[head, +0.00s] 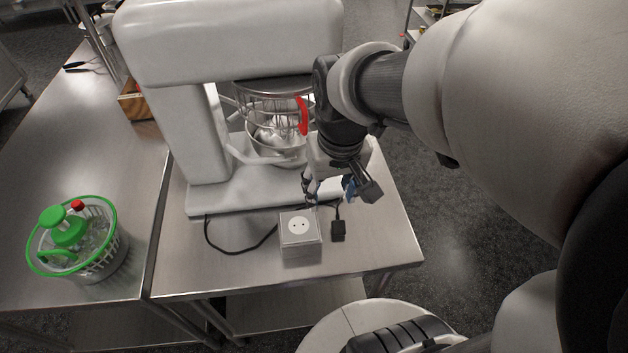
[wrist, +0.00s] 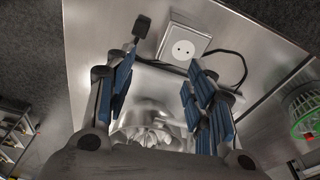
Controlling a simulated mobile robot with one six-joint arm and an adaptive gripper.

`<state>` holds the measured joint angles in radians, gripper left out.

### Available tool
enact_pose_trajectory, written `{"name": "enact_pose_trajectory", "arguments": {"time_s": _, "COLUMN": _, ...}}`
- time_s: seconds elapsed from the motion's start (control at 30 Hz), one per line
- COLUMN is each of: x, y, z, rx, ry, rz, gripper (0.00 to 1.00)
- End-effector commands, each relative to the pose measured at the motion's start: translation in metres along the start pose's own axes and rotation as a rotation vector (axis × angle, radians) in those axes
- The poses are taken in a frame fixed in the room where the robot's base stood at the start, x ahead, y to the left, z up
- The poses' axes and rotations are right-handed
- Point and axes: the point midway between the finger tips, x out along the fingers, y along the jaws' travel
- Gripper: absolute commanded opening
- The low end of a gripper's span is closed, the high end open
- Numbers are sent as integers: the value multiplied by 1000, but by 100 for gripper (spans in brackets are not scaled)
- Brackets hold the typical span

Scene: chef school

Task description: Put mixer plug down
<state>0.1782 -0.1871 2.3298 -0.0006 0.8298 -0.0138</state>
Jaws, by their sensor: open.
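The mixer plug (head: 338,229) is a small black plug lying on the steel table just right of the grey socket box (head: 299,249). Its cord runs back toward the white mixer (head: 190,115). In the wrist view the plug (wrist: 142,27) is at the top, left of the socket box (wrist: 178,50), clear of the fingers. The socket face is empty. My gripper (head: 337,188) is in front of the mixer, behind the plug in the head view. In the wrist view my gripper (wrist: 157,95) has its blue-padded fingers wide apart with nothing between them.
The steel table (head: 375,245) has bare room at its front right. A black cable (head: 235,250) loops left of the socket box. A basket with a green rim (head: 118,250) stands on the left counter. The mixer bowl with a red handle (head: 303,116) is close behind my arm.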

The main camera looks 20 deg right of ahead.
Motion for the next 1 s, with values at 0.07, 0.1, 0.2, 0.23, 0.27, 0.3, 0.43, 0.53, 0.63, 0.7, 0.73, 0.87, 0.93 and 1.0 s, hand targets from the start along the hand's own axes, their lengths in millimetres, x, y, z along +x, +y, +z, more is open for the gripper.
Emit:
{"name": "enact_pose_trajectory", "arguments": {"time_s": 0.07, "x": -27, "y": -14, "z": 20, "rx": -43, "ry": 68, "rz": -8, "gripper": 49}}
{"name": "enact_pose_trajectory", "arguments": {"time_s": 0.1, "x": -37, "y": -18, "z": 30, "rx": -61, "ry": 95, "rz": -13, "gripper": 49}}
{"name": "enact_pose_trajectory", "arguments": {"time_s": 0.2, "x": -54, "y": -28, "z": 54, "rx": -101, "ry": 154, "rz": -25, "gripper": 49}}
{"name": "enact_pose_trajectory", "arguments": {"time_s": 0.23, "x": -58, "y": -30, "z": 60, "rx": -110, "ry": 169, "rz": -29, "gripper": 49}}
{"name": "enact_pose_trajectory", "arguments": {"time_s": 0.27, "x": -61, "y": -32, "z": 65, "rx": -119, "ry": 184, "rz": -32, "gripper": 49}}
{"name": "enact_pose_trajectory", "arguments": {"time_s": 0.3, "x": -64, "y": -34, "z": 72, "rx": -129, "ry": 198, "rz": -36, "gripper": 49}}
{"name": "enact_pose_trajectory", "arguments": {"time_s": 0.43, "x": -70, "y": -37, "z": 86, "rx": -150, "ry": 231, "rz": -45, "gripper": 49}}
{"name": "enact_pose_trajectory", "arguments": {"time_s": 0.53, "x": -71, "y": -38, "z": 89, "rx": -155, "ry": 239, "rz": -48, "gripper": 49}}
{"name": "enact_pose_trajectory", "arguments": {"time_s": 0.63, "x": -71, "y": -38, "z": 90, "rx": -156, "ry": 239, "rz": -48, "gripper": 49}}
{"name": "enact_pose_trajectory", "arguments": {"time_s": 0.7, "x": -71, "y": -38, "z": 90, "rx": -156, "ry": 239, "rz": -48, "gripper": 49}}
{"name": "enact_pose_trajectory", "arguments": {"time_s": 0.73, "x": -71, "y": -38, "z": 89, "rx": -156, "ry": 239, "rz": -48, "gripper": 49}}
{"name": "enact_pose_trajectory", "arguments": {"time_s": 0.87, "x": -71, "y": -38, "z": 89, "rx": -155, "ry": 239, "rz": -48, "gripper": 49}}
{"name": "enact_pose_trajectory", "arguments": {"time_s": 0.93, "x": -71, "y": -38, "z": 89, "rx": -155, "ry": 239, "rz": -47, "gripper": 49}}
{"name": "enact_pose_trajectory", "arguments": {"time_s": 1.0, "x": -71, "y": -38, "z": 89, "rx": -155, "ry": 239, "rz": -47, "gripper": 49}}
